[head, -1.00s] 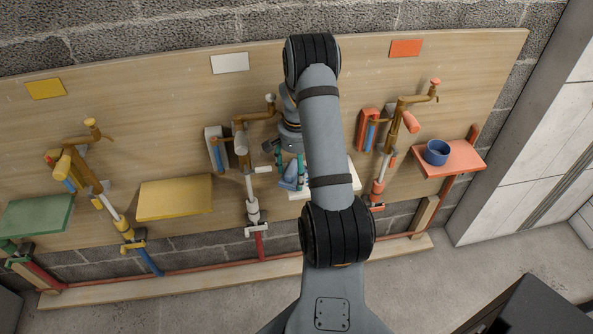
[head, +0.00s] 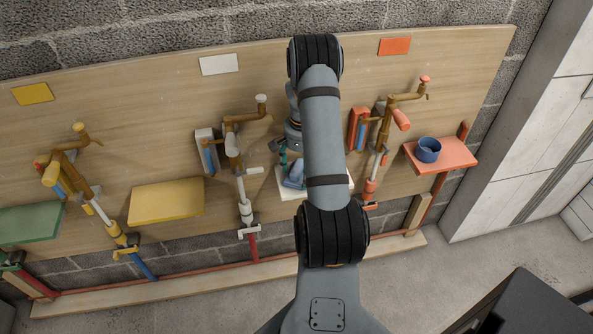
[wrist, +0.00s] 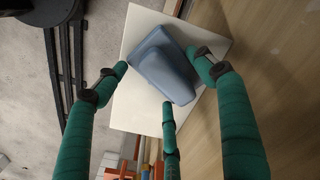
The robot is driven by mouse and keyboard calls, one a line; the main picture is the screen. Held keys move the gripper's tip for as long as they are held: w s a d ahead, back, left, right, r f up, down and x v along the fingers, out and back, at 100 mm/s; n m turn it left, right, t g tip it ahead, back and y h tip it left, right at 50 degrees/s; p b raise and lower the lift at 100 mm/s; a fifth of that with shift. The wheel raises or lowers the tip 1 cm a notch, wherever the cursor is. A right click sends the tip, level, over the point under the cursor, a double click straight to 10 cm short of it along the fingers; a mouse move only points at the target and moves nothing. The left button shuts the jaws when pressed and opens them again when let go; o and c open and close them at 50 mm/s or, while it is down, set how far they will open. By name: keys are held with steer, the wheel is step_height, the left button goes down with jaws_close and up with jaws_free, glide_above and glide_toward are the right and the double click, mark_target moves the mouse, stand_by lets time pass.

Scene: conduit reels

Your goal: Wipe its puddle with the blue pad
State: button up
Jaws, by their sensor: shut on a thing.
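The blue pad (wrist: 160,68) is a block with a raised grip on its back, seen over the white shelf (wrist: 132,112) in the wrist view. My gripper (wrist: 163,78) has three green fingers set around the pad, shut on it. In the head view the pad (head: 294,175) shows just left of my arm at the white shelf (head: 290,193), partly hidden by the fingers and arm. I cannot tell whether the pad touches the shelf. No puddle can be made out in either view.
A yellow shelf (head: 165,202) and a green shelf (head: 28,223) are to the left. An orange shelf (head: 462,157) with a blue cup (head: 428,150) is to the right. Brown taps and pipes (head: 232,145) stick out from the wooden board between the shelves.

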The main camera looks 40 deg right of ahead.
steer(key=shift+s+d+f, duration=0.1)
steer(key=shift+s+d, duration=0.4)
steer(key=shift+d, duration=0.3)
steer(key=shift+s+d, duration=0.45)
steer(key=shift+d, duration=0.35)
steer(key=shift+w+a, duration=0.1)
